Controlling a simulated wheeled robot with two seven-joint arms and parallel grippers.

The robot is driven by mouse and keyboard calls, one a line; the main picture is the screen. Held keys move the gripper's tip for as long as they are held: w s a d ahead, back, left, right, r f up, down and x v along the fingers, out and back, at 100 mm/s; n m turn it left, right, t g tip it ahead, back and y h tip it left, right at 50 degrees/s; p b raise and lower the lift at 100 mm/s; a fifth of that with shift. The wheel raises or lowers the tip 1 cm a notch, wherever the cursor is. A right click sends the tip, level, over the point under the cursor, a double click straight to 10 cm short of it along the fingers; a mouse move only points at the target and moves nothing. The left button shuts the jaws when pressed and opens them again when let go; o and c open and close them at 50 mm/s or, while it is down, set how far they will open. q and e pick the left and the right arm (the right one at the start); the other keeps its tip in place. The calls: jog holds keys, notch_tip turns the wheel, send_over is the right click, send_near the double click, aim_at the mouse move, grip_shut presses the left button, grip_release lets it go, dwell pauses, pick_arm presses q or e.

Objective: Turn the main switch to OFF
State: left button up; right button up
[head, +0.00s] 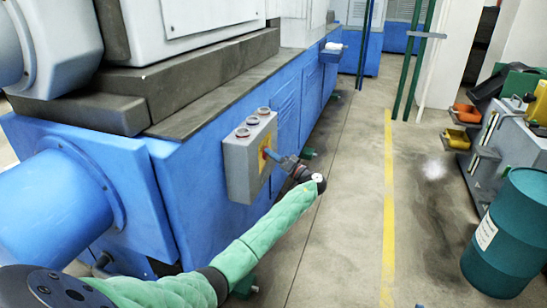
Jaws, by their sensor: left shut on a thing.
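The grey control box (238,166) is fixed to the side of the blue machine. Its right face carries a yellow plate (262,160) with the red main switch on it. My left arm reaches in from the lower left, and my left gripper (269,154) is at this plate from the right side. The gripper is shut on the switch handle, and its fingers hide most of it. The switch's exact angle cannot be made out. My right gripper is out of view.
The blue machine (190,190) fills the left. A teal drum (510,235) stands at the right, near a grey cabinet. The floor with a yellow line (389,200) is clear between them.

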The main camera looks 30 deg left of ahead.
pick_arm(q)
jog(key=shift+f, duration=0.1)
jog(key=o, duration=1)
jog(key=v, duration=0.7)
jog(key=shift+d+f, duration=0.1)
jog(key=shift+d, duration=0.3)
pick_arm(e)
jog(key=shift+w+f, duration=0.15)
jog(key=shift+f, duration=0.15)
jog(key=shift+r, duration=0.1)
pick_arm(q)
jog(key=shift+w, duration=0.1)
